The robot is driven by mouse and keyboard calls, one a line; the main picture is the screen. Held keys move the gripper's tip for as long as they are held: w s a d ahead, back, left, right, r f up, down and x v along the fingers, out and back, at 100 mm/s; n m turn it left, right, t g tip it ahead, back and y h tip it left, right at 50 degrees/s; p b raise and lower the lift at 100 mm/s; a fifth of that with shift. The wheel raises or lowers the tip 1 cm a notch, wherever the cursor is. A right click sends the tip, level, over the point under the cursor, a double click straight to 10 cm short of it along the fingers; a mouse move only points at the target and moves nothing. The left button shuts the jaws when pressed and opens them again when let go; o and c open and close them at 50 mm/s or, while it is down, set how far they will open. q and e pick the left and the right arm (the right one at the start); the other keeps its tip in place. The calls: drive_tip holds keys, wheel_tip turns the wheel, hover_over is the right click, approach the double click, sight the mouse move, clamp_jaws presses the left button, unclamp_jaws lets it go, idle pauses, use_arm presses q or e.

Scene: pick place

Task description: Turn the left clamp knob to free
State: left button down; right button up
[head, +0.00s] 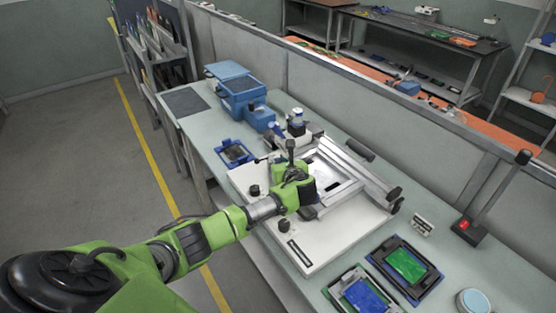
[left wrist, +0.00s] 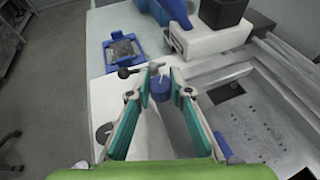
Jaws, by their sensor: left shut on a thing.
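My left gripper (left wrist: 161,80) is shut on a small blue knob (left wrist: 160,90), which sits between its two teal-padded fingers. A metal rod with a black ball end (left wrist: 124,73) shows beside the fingertips to the left; I cannot tell whether it belongs to the knob. In the head view my left gripper (head: 298,185) is over the left part of a white printing fixture (head: 300,235) with a metal frame. It hides the gripped knob there. Black knobs (head: 254,190) stand on the fixture's near left side. The right gripper is out of view.
Holders with a green board (head: 405,264) and a blue board (head: 365,297) lie to the right. A post with a red button (head: 466,226) rises near the divider.

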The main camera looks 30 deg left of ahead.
use_arm(q)
drive_tip(key=shift+w+d+n+g+y+b, duration=0.15)
drive_tip(key=shift+n+g+y+b, duration=0.15)
drive_tip(key=shift+n+g, duration=0.2)
drive_tip(key=n+g+y+b, duration=0.1)
drive_tip(key=n+g+b, duration=0.1)
drive_tip(key=b, duration=0.1)
drive_tip(key=n+g+y+b, duration=0.1)
drive_tip(key=n+g+b, duration=0.1)
drive_tip(key=b, duration=0.2)
drive_tip(key=shift+f+n+g, duration=0.2)
drive_tip(key=shift+n+g, duration=0.1)
drive_tip(key=shift+g, duration=0.1)
drive_tip(key=shift+r+n+g+y+b, duration=0.25)
drive_tip(key=shift+n+g+b, duration=0.4)
drive_tip(key=shift+b, duration=0.6)
drive_tip(key=c, duration=1.8)
unclamp_jaws()
drive_tip(key=shift+a, duration=0.2)
